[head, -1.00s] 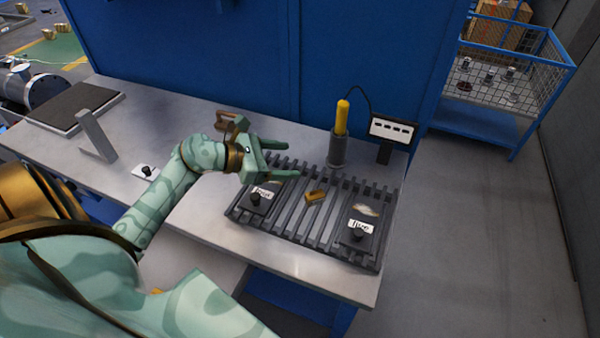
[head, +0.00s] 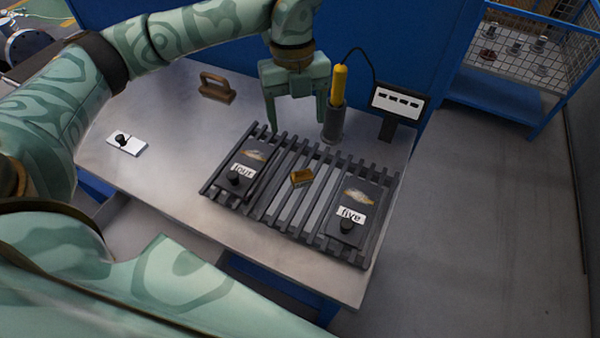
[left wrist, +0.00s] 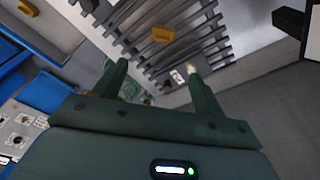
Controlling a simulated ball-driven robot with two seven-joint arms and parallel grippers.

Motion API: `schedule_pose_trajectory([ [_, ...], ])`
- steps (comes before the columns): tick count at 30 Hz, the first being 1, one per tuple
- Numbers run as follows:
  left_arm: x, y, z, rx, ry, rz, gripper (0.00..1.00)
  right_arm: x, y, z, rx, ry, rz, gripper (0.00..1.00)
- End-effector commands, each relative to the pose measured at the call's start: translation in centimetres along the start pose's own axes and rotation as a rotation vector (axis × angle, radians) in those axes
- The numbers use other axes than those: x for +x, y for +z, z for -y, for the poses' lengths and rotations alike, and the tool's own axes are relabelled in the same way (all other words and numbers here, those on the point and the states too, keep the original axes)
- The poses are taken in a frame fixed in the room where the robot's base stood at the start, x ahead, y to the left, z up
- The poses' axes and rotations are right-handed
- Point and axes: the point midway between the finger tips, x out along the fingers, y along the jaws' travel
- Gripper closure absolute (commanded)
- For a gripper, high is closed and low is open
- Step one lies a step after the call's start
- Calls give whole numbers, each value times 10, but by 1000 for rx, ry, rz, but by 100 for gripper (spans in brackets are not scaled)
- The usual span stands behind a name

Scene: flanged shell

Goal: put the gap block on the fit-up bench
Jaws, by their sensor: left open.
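A small brass-coloured block (head: 302,177), which I take for the gap block, lies on the dark slatted rack (head: 282,219) between two dark plates. The rack stands on the grey metal bench (head: 185,178), which I take for the fit-up bench. The block also shows in the left wrist view (left wrist: 162,34), beyond my fingertips. My left gripper (head: 295,120) is open and empty, fingers pointing down, above the rack's back edge and apart from the block. My right gripper is not in view.
The plates read "four" (head: 254,152) and "five" (head: 361,191), each with a black knob. A yellow tool in a dark holder (head: 334,123) and a display (head: 397,103) stand behind the rack. A brown handled block (head: 216,88) and a white knobbed plate (head: 127,143) lie left.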

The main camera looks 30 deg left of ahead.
Motion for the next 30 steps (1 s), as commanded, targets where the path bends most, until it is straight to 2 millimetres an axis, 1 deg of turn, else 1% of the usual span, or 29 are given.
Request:
schedule_pose_trajectory([
  [2,6,0,0,-41,2,-3,29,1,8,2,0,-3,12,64],
  [5,23,0,0,-49,3,-6,29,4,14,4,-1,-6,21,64],
  [9,60,-1,0,-47,4,-8,29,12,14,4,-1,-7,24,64],
  [12,84,-1,1,-46,3,-7,29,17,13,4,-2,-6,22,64],
  [15,100,0,1,-46,0,-6,29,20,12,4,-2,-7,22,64],
  [23,118,1,2,-45,-2,-3,29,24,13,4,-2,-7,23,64],
  [26,133,3,3,-45,0,-6,29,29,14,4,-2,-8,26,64],
  [30,158,6,3,-43,1,-6,29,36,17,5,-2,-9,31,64],
])
